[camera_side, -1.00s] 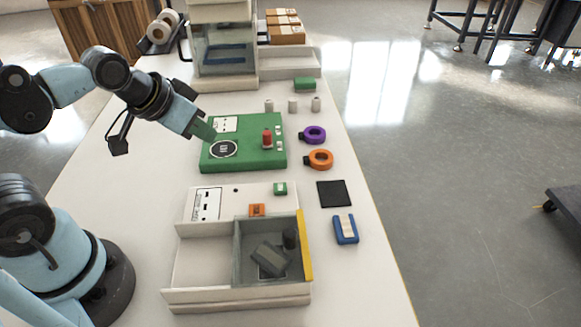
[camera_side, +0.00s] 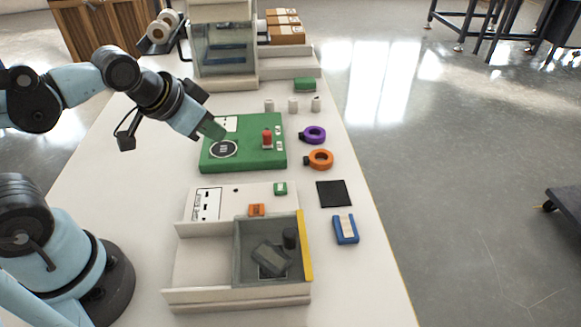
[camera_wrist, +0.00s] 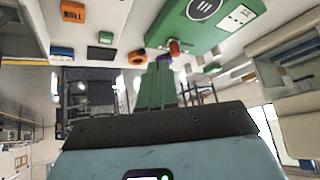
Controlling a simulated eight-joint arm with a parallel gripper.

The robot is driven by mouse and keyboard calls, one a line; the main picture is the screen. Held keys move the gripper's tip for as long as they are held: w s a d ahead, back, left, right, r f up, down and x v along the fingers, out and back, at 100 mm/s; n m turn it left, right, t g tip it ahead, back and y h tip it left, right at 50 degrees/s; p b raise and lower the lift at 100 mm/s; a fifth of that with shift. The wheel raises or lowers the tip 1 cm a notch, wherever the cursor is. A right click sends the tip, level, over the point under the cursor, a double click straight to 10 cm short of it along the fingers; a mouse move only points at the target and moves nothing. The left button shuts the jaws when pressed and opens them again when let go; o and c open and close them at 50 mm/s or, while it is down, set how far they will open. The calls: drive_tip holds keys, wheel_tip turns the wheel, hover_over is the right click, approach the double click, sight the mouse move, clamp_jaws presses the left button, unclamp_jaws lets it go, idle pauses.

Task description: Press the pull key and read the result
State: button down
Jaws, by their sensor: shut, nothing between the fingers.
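The orange key (camera_side: 257,210) sits on the white tester (camera_side: 216,206), at the back edge of its open bays. In the wrist view this orange key (camera_wrist: 73,11) carries short dark lettering, apparently the pull key. A small green key (camera_side: 280,188) is behind it to the right. My gripper (camera_side: 214,130) has green fingers, shut and empty. It is over the left part of the green unit (camera_side: 245,160), well apart from the orange key. In the wrist view the gripper (camera_wrist: 157,80) has its fingers together. I cannot make out any result reading.
The green unit has a red knob (camera_side: 267,137). Purple (camera_side: 313,134) and orange (camera_side: 319,159) rings, a black square (camera_side: 334,193) and a blue block (camera_side: 345,229) lie to the right. A dark grey block (camera_side: 270,257) lies in the tester's right bay. A glass-fronted cabinet (camera_side: 223,60) stands behind.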

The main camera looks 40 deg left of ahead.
sight(277, 189)
drive_tip(key=w+d+m, duration=0.2)
drive_tip(key=d+m, duration=0.2)
drive_tip(key=d, duration=0.1)
drive_tip(key=w+d+m+t+h, duration=0.1)
drive_tip(key=w+d+m, duration=0.2)
drive_tip(key=d+m, duration=0.2)
drive_tip(key=shift+w+r+t, duration=0.15)
drive_tip(key=shift+t, duration=0.15)
drive_tip(key=shift+f, duration=4.4)
drive_tip(key=shift+f, duration=0.1)
drive_tip(key=shift+f, duration=0.35)
drive_tip(key=shift+r, duration=0.2)
drive_tip(key=shift+r, duration=0.25)
